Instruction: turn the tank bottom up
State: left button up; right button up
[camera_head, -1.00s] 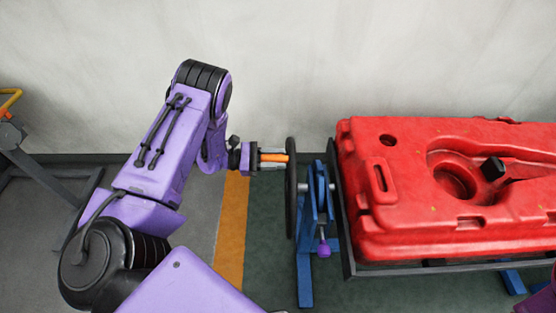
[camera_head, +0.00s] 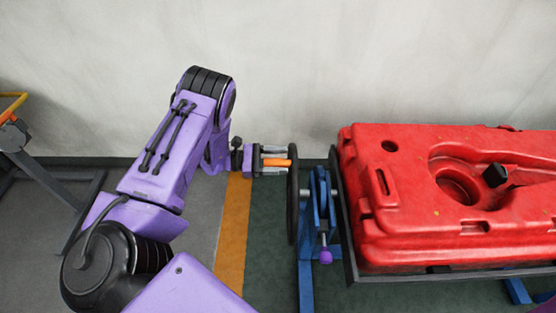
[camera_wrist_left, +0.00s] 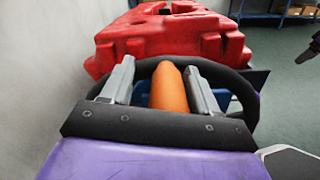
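The red tank (camera_head: 450,240) lies flat in a dark tilting frame (camera_head: 347,215) on the right, with a round recess and a black cap on its upper face. A dark handwheel (camera_head: 293,205), seen edge-on, stands at the frame's left end. Its orange handle (camera_head: 277,162) points left. My left gripper (camera_head: 275,162) has its fingers on either side of this handle. In the left wrist view the orange handle (camera_wrist_left: 170,92) sits between the fingers, with a gap at the left finger. My right gripper is not clearly seen.
A blue stand (camera_head: 306,265) carries the wheel shaft, and a purple knob (camera_head: 325,256) hangs beside it. A grey wall (camera_head: 300,70) is behind. A grey frame with an orange bar (camera_head: 10,105) stands at the far left. An orange floor stripe (camera_head: 233,235) runs below my left gripper.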

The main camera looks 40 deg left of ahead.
pick_arm(q)
jog(key=shift+s+f, duration=0.1)
jog(key=shift+s+a, duration=0.2)
jog(key=shift+a, duration=0.05)
jog(key=b+v, duration=0.2)
jog(key=v, duration=0.7)
jog(key=shift+s+a, duration=0.2)
jog(key=shift+a, duration=0.15)
